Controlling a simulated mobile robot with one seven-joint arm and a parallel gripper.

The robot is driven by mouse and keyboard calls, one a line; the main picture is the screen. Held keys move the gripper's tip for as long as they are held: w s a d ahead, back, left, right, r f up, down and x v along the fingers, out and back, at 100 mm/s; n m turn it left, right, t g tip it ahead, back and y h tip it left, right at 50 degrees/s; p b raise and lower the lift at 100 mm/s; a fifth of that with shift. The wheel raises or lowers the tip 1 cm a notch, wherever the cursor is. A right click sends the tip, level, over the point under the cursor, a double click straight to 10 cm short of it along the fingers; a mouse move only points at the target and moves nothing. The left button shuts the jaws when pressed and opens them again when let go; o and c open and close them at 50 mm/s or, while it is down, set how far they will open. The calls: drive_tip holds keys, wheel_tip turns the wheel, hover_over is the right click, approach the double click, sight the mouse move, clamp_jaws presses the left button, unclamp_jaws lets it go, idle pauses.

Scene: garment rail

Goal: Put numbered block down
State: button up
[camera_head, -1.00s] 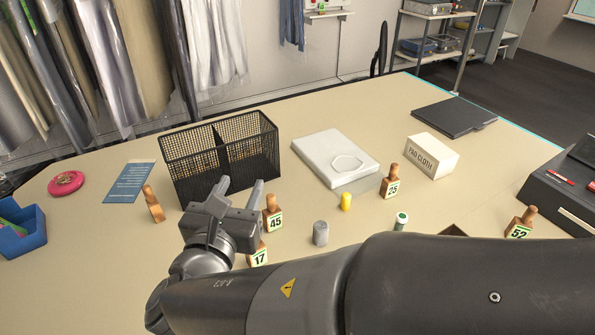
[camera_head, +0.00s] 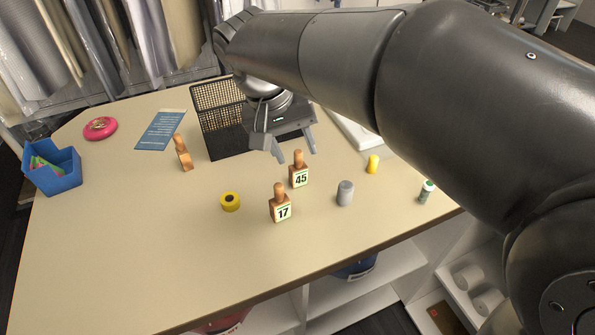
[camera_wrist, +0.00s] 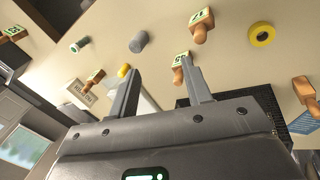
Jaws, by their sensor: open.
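Block 45 (camera_head: 299,177) stands upright on the table, a wooden stamp-like block with a knob and a green-edged number label. Block 17 (camera_head: 280,210) stands in front of it. My gripper (camera_head: 295,150) is open and empty, fingers pointing down just behind block 45. In the wrist view block 45 (camera_wrist: 181,64) shows close beside the right finger, partly hidden by it; I cannot tell if they touch. Block 17 also shows in the wrist view (camera_wrist: 200,23).
The black mesh basket (camera_head: 218,97) is behind my gripper. A blue bin (camera_head: 52,172) is at left. The front-left tabletop is clear.

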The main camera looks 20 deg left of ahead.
drive_tip(key=a+r+m+g+y, duration=0.2)
drive_tip(key=a+r+m, duration=0.1)
drive_tip(key=m, duration=0.1)
hover_over(279, 185)
drive_tip(key=shift+m+y, duration=0.3)
wheel_tip(279, 185, down, 10)
drive_tip(key=shift+w+a+r, duration=0.1)
drive_tip(key=shift+r, duration=0.05)
wheel_tip(279, 185, down, 6)
drive_tip(key=shift+f, duration=0.25)
clamp_jaws()
